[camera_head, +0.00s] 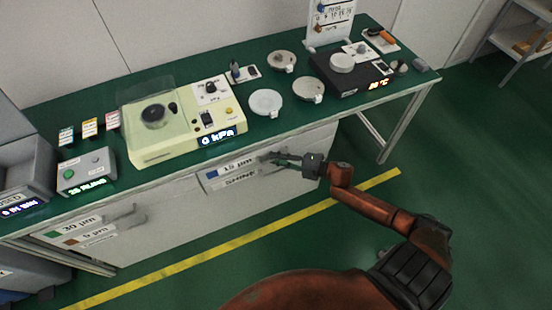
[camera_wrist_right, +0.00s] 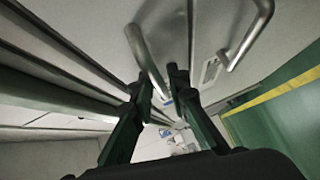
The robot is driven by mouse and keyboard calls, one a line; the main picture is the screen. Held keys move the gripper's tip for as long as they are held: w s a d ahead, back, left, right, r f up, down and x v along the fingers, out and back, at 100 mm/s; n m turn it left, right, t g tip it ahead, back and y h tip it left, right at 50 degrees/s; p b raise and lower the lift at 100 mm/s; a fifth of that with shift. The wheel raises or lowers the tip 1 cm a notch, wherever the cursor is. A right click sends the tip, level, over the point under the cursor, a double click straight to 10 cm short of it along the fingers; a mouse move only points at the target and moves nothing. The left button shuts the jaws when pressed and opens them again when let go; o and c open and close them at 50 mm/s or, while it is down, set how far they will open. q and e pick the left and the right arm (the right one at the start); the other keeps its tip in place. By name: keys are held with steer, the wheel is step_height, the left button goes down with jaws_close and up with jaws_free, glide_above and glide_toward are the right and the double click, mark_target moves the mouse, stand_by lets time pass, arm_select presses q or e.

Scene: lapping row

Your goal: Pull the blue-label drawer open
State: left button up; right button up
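The blue-label drawer (camera_head: 228,166) is in the white cabinet front under the bench, its blue mark at the left end of the label. It looks flush with the front. My right gripper (camera_head: 277,158) is at the drawer handles, just right of the labels. In the right wrist view, its two fingers (camera_wrist_right: 160,78) stand apart with a bar handle (camera_wrist_right: 143,50) running between the tips. I cannot tell whether they touch it. A second bar handle (camera_wrist_right: 250,38) is to the right of the fingers. My left gripper is not in view.
A second label (camera_head: 236,180) sits just below the blue one. Green- and brown-marked drawers (camera_head: 80,228) with handles are further left. A cream machine (camera_head: 180,122), round plates and a black device (camera_head: 348,72) stand on the bench (camera_head: 150,184). The floor in front is clear, with a yellow line (camera_head: 240,240).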

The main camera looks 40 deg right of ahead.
jaws_close()
stand_by(0.6)
